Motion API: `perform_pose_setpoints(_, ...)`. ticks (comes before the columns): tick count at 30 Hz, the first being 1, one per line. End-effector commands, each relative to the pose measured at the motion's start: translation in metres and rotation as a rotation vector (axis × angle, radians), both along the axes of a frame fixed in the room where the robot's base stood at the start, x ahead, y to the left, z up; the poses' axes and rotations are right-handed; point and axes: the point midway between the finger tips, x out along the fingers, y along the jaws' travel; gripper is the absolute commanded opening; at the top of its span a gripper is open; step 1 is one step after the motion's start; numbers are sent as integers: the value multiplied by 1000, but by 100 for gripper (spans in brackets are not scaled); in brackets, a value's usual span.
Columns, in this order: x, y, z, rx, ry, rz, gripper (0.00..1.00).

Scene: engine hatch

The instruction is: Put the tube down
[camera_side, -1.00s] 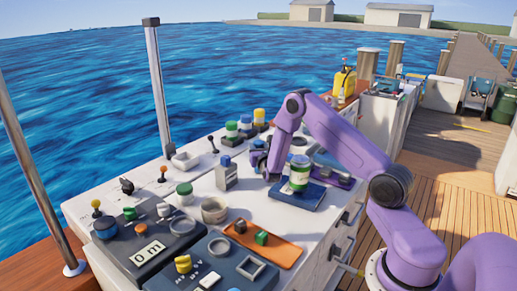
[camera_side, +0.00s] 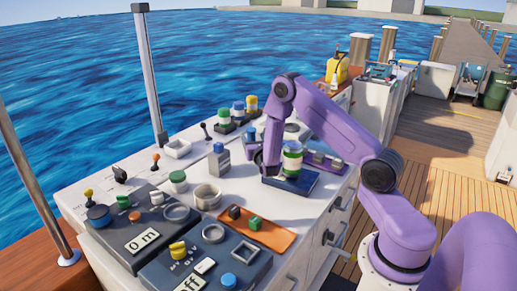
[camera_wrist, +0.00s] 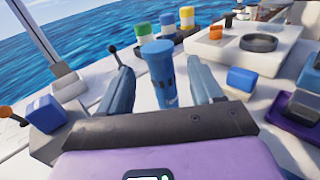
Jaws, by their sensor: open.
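The blue tube (camera_wrist: 163,75), with a wider round top, stands between the two fingers of my gripper (camera_wrist: 163,88) in the wrist view. It leans slightly in that picture. A gap shows on each side of it, so the fingers are open and apart from it. The tube's lower end is hidden behind the gripper body, so I cannot tell what it rests on.
The dark blue tray (camera_side: 297,182) holds a white and green jar (camera_side: 292,160). A grey block with a blue top (camera_side: 219,158) and a beige cup (camera_side: 207,196) stand to the left. An orange tray (camera_side: 270,236) lies in front. Capped jars (camera_side: 238,110) stand behind.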

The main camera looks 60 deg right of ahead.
Motion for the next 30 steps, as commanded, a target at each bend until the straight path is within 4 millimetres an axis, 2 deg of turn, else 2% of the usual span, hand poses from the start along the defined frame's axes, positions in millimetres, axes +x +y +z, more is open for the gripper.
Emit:
perform_pose_setpoints(3,-17,17,0,0,4,5,65)
perform_pose_setpoints(9,-41,37,0,0,1,4,65)
perform_pose_setpoints(17,-56,49,5,1,-8,-11,65)
perform_pose_setpoints(20,-61,52,20,15,-29,-60,65)
perform_pose_setpoints(23,-72,58,42,55,-67,-149,65)
perform_pose_setpoints(27,-100,71,69,167,-115,-292,65)
perform_pose_setpoints(30,-124,82,79,272,-139,-387,65)
